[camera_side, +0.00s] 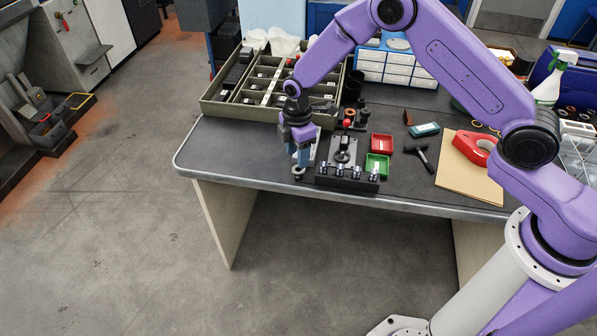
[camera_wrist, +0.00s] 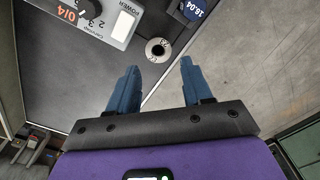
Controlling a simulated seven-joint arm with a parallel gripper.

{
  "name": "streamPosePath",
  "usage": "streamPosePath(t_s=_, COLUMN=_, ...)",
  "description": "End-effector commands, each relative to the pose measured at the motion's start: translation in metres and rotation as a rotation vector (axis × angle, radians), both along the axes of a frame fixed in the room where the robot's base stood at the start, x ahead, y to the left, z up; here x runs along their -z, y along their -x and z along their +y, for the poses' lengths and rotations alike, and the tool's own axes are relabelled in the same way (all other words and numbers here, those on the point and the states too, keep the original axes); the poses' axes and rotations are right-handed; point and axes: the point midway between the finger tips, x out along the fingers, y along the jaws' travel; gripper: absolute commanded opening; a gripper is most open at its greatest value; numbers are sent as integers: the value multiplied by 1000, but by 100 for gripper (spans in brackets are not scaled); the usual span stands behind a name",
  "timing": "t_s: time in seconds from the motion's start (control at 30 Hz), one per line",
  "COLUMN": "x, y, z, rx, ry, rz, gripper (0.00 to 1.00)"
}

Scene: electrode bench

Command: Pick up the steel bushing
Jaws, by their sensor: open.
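The steel bushing (camera_wrist: 158,48) is a small round metal ring with a dark hole, standing on the dark bench top close to its edge in the wrist view. In the side view it is a small pale ring (camera_side: 298,171) just under my gripper (camera_side: 300,160). My gripper's two blue fingers are spread open and empty in the wrist view (camera_wrist: 158,66). The bushing appears just beyond the fingertips and roughly centred between them. In the side view the fingers point down, and the remaining height above the bushing is hard to tell.
A black block with several posts (camera_side: 347,178) stands right of the bushing. Red (camera_side: 382,143) and green (camera_side: 377,166) trays lie beyond it. A sectioned parts tray (camera_side: 214,105) is behind. A panel with a knob (camera_wrist: 88,12) is at upper left in the wrist view.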

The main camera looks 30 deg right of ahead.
Motion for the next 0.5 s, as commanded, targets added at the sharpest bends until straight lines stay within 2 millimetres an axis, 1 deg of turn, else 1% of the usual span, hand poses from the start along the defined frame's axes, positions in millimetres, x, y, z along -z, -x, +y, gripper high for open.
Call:
streamPosePath(t_s=0.23, x=16, y=0, z=-1, rx=0, ry=1, rz=1, gripper=50)
streamPosePath(t_s=0.5, x=51, y=-1, z=-3, rx=-1, ry=1, rz=2, gripper=50)
